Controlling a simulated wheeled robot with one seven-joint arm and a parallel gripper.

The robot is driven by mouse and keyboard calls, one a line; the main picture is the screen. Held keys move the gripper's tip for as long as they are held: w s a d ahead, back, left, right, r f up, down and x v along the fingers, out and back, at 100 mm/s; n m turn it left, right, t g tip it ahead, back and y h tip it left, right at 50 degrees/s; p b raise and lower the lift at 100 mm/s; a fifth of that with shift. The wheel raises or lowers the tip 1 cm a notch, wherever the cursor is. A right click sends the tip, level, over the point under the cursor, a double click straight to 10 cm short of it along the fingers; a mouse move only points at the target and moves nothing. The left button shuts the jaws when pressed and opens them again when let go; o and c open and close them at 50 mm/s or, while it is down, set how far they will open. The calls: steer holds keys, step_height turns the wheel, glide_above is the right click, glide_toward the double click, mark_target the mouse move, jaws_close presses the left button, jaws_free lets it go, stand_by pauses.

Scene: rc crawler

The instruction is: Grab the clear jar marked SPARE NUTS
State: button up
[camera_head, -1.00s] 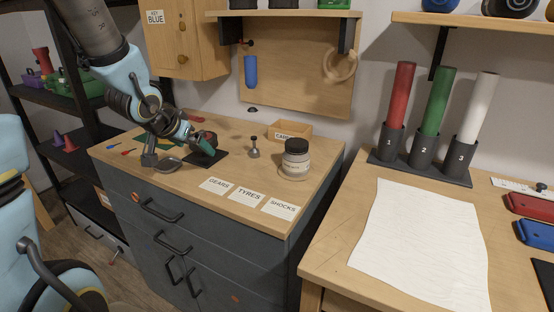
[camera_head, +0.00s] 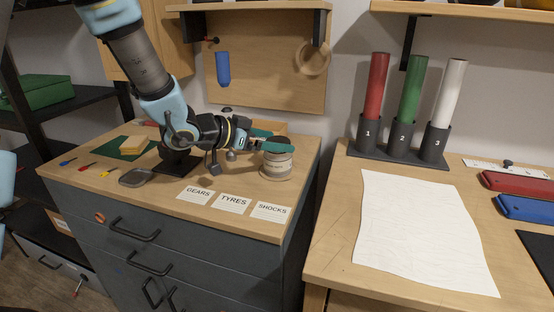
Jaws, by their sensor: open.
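The clear jar (camera_head: 277,166) stands upright on the wooden top of the grey drawer cabinet, at its right side. It has a pale label whose print is too small to read. My gripper (camera_head: 268,145) has come in from the left at the height of the jar's top. Its green-toned fingers overlap the dark lid in this view and hide most of it. The gripper is open; I cannot tell whether the fingers touch the jar or how far they reach around it.
Cards marked GEARS (camera_head: 197,195), TYRES (camera_head: 233,203) and SHOCKS (camera_head: 271,211) lie along the cabinet's front edge. A small wooden box (camera_head: 282,127) is behind my arm. A dark dish (camera_head: 136,178) and small coloured tools lie left. A workbench (camera_head: 335,240) stands right.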

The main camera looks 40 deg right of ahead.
steer(key=x, duration=0.4)
steer(key=shift+s+d+f+p, duration=0.1)
steer(key=shift+d+f+p, duration=0.15)
steer(key=shift+f+p, duration=0.15)
steer(key=c, duration=1.4)
steer(key=shift+o, duration=0.2)
